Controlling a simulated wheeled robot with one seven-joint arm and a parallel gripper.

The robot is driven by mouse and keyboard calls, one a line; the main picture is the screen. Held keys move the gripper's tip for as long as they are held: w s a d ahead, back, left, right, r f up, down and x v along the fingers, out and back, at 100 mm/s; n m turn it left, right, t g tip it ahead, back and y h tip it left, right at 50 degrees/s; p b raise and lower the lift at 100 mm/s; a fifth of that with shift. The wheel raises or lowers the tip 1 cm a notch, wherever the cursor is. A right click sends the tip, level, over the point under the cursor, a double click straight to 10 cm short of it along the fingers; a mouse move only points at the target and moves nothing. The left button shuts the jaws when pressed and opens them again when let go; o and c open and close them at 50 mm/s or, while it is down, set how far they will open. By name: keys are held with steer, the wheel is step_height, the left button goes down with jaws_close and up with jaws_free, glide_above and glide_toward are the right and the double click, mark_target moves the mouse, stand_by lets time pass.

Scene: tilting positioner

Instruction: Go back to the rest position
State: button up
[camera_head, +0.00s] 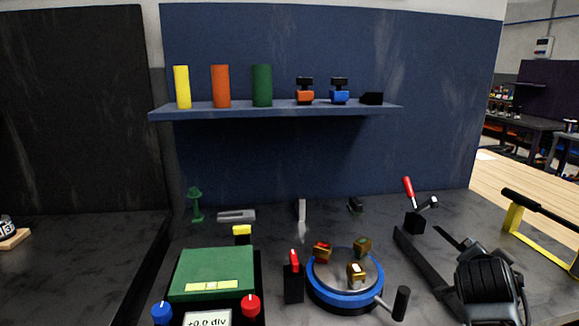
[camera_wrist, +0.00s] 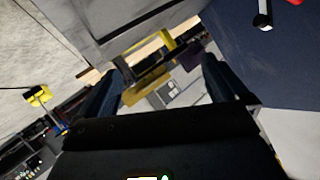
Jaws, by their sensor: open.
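My gripper (camera_wrist: 163,62) shows in the wrist view with its two dark fingers spread apart and nothing held between them. In the head view, a black rounded body (camera_head: 490,288) at the lower right looks like the end of my arm, beyond the right side of the round turntable; its fingers are hard to make out there. The tilting positioner has a green plate (camera_head: 212,268) with a yellow level vial (camera_head: 212,285), a blue knob (camera_head: 162,313), a red knob (camera_head: 250,305) and a display (camera_head: 207,321) reading +0.0 div. My gripper is well apart from it.
A blue-rimmed turntable (camera_head: 345,297) carries small brass-coloured pieces. Close to my arm stand a red-handled lever clamp (camera_head: 410,205) and a yellow-and-black frame (camera_head: 512,222). A shelf (camera_head: 280,111) holds cylinders and small blocks.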

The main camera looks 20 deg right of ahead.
steer(key=s+a+f+n+t+y, duration=0.4)
steer(key=s+a+n, duration=0.2)
steer(key=a+n, duration=0.3)
steer(key=s+a+f+n+t+y, duration=0.3)
steer(key=s+a+f+n+t, duration=0.25)
steer(key=a, duration=0.55)
steer(key=s+a+r+n+y, duration=0.2)
steer(key=s+a+r, duration=0.1)
steer(key=s+a, duration=0.5)
steer(key=s+a+r+n+y, duration=0.2)
steer(key=s+a+r+y, duration=0.1)
steer(key=s+a, duration=0.6)
steer(key=shift+s+r+n+b, duration=0.35)
steer(key=shift+r+b, duration=0.1)
steer(key=shift+r, duration=0.35)
